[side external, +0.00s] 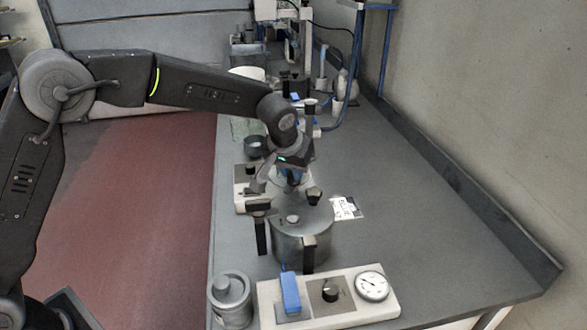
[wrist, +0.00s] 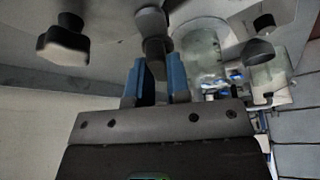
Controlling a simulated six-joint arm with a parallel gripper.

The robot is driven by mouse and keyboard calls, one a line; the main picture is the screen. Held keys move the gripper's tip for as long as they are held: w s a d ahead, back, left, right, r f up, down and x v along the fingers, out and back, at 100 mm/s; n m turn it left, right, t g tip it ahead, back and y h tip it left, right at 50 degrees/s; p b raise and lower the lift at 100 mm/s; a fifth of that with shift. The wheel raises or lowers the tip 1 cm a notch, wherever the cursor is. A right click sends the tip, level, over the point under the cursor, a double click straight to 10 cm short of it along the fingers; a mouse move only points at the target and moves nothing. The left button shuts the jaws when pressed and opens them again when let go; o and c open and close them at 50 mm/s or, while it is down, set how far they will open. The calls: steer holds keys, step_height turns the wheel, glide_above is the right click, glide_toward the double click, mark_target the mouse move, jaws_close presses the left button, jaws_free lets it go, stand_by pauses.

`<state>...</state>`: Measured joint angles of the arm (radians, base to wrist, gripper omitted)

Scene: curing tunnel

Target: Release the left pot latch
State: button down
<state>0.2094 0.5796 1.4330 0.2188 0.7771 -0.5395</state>
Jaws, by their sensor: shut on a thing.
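The grey metal pot (side external: 285,243) stands on the bench with its lid on. Dark clamps and handles sit around its rim, among them one at the left (side external: 258,205), one at the front (side external: 309,243) and one at the right (side external: 314,195). My gripper (side external: 290,174) is over the far side of the lid. In the wrist view, its blue-padded fingers (wrist: 156,78) are shut on a dark latch piece (wrist: 153,28). The arm partly hides that latch in the side view, so I cannot tell exactly which one it is. Another dark knob (wrist: 63,40) stands clear of the fingers.
A white control box (side external: 335,296) with a blue switch (side external: 290,292), black knob and round gauge stands in front of the pot. A lidded metal canister (side external: 231,300) is beside it. A printed card (side external: 346,208) lies right of the pot. The bench's right side is clear.

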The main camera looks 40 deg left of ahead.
steer(key=m+h, duration=0.2)
steer(key=m, duration=0.3)
steer(key=shift+a+m, duration=0.1)
steer(key=shift+m, duration=0.2)
steer(key=m+h, duration=0.1)
steer(key=m, duration=0.1)
steer(key=m+g+h, duration=0.1)
steer(key=m, duration=0.2)
steer(key=shift+m, duration=0.3)
steer(key=c, duration=1.1)
jaws_free()
steer(key=v, duration=1.3)
steer(key=shift+w+a+r, duration=0.2)
steer(key=shift+r, duration=0.25)
